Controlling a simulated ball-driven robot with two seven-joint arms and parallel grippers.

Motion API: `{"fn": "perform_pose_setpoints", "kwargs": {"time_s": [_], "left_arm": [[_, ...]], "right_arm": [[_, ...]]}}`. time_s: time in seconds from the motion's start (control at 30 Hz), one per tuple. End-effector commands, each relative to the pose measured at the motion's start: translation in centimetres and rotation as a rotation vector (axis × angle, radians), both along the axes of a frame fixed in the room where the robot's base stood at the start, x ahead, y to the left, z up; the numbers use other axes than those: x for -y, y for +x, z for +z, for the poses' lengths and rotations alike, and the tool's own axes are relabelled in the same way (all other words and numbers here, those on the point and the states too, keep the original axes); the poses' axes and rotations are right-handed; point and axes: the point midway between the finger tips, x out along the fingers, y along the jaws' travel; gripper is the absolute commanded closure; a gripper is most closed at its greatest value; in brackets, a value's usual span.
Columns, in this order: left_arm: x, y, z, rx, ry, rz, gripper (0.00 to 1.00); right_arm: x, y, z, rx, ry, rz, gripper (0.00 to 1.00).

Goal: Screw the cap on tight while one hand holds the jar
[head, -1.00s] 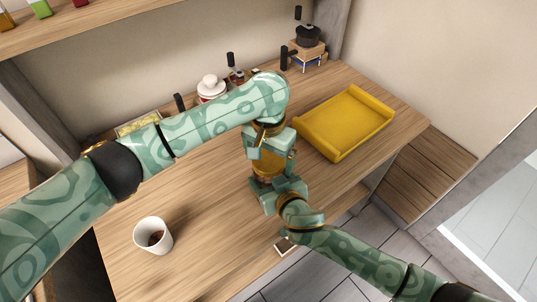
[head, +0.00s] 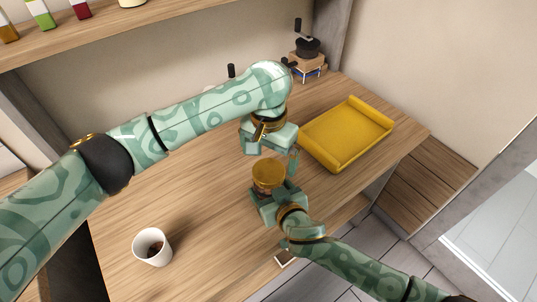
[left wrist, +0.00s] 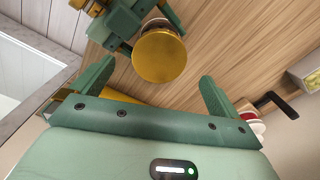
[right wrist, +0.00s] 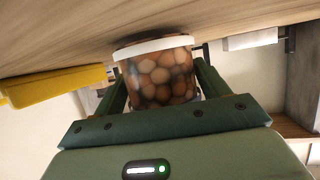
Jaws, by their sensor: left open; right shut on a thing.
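The jar (right wrist: 158,78) is filled with brown round pieces and has a white band at its end nearest the wood. Its gold cap (head: 268,173) is on top and shows face-on in the left wrist view (left wrist: 159,57). My right gripper (head: 271,190) is shut around the jar's body, one finger on each side. My left gripper (head: 272,153) is open and empty just above the cap, apart from it. In the left wrist view the cap lies between and beyond its spread fingers. Whether the cap is fully tight cannot be told.
A yellow tray (head: 346,135) lies right of the jar. A white cup (head: 153,247) with dark contents stands front left. A black-topped grinder-like item (head: 307,48) stands at the back. A shelf (head: 110,32) runs above. The table's left middle is clear.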

Motion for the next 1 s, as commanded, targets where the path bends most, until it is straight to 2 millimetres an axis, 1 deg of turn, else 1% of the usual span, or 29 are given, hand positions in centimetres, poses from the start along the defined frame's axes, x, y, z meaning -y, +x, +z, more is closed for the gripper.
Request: {"fn": "perform_pose_setpoints", "kwargs": {"time_s": [0.17,0.27,0.37,0.6,0.7,0.83,1.0], "left_arm": [[0.0,0.0,0.2,0.001,-0.001,0.000,0.00],[0.0,0.1,1.1,0.003,-0.002,-0.001,0.00],[0.0,0.1,2.7,0.004,0.000,-0.003,0.00],[0.0,0.2,8.0,0.006,0.001,-0.001,0.00],[0.0,0.2,9.7,0.005,0.002,0.000,0.00],[0.0,0.1,11.2,0.001,0.000,-0.001,0.00],[0.0,0.1,11.9,-0.001,0.001,0.000,0.00]], "right_arm": [[0.0,0.0,0.1,0.002,0.001,0.000,0.90],[0.0,0.0,0.1,0.002,0.001,0.000,0.90],[0.0,0.0,0.1,0.002,0.001,0.000,0.90],[0.0,0.0,0.1,0.002,0.001,0.000,0.90],[0.0,0.0,0.1,0.002,0.001,0.000,0.90],[0.0,0.0,0.1,0.002,0.001,0.000,0.90],[0.0,0.0,0.1,0.002,0.001,0.000,0.90]]}}
